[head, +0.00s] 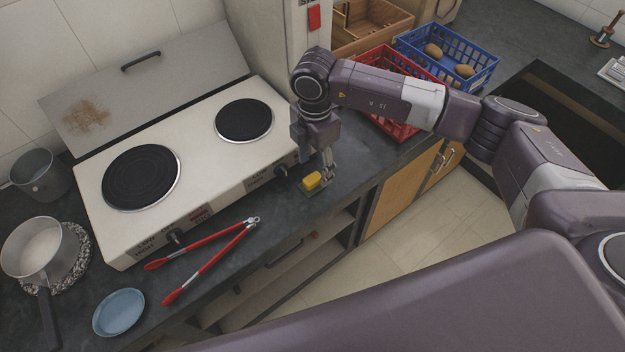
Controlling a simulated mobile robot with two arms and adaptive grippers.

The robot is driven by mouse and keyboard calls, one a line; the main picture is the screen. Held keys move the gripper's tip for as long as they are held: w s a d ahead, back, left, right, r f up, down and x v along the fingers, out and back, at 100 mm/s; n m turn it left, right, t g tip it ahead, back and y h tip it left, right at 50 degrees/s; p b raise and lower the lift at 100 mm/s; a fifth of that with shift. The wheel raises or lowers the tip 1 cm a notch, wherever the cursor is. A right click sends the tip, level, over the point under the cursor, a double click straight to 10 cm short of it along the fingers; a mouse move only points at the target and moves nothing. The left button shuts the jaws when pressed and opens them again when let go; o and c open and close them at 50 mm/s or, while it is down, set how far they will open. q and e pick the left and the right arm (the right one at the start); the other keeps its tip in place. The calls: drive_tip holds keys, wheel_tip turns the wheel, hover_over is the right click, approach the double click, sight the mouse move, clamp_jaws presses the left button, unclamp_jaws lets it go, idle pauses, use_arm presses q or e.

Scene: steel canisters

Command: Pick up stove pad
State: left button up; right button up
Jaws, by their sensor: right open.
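A small yellow block with a dark green underside (312,183), which looks like the stove pad, lies on the dark counter in front of the stove's right end. My right gripper (325,177) points down right beside it, at its right side. The fingers are open, and one stands close to the pad. I cannot tell whether they touch it. Part of the fingers is hard to make out at this size. My left gripper is not in view.
The white two-plate stove (200,160) stands behind the pad, lid raised. Red-handled tongs (208,258), a blue dish (119,312) and a saucepan (40,247) are to the left. A red crate (408,131) and a blue crate (478,82) are to the right. The counter's front edge is near.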

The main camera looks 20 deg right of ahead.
sight(312, 177)
drive_tip(key=f, duration=0.1)
drive_tip(key=f+p, duration=0.1)
drive_tip(key=f, duration=0.1)
drive_tip(key=shift+s+a+f, duration=0.1)
drive_tip(key=shift+a+f, duration=0.15)
drive_tip(key=shift+f, duration=0.1)
drive_tip(key=shift+f+p, duration=0.3)
drive_tip(key=shift+f, duration=0.35)
drive_tip(key=shift+c, duration=0.7)
drive_tip(key=c, duration=1.1)
drive_tip(key=shift+r, duration=0.15)
wheel_tip(312, 177, up, 20)
drive_tip(key=b, duration=0.4)
